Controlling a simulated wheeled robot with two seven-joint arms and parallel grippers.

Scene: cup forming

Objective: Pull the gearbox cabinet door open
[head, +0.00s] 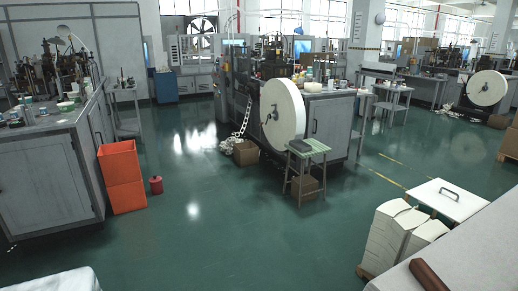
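No part of my grippers shows in the head view. A grey metal machine cabinet (330,118) stands in the middle distance, behind a large white paper reel (282,110); its visible side doors look shut. Another grey cabinet (45,185) stands at the left, with flat door panels that also look shut. I cannot tell which of them is the gearbox cabinet.
A small green-topped table (309,147) stands before the reel. White stacks (395,238) and a grey surface (470,262) fill the lower right. The green floor (220,240) between is clear.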

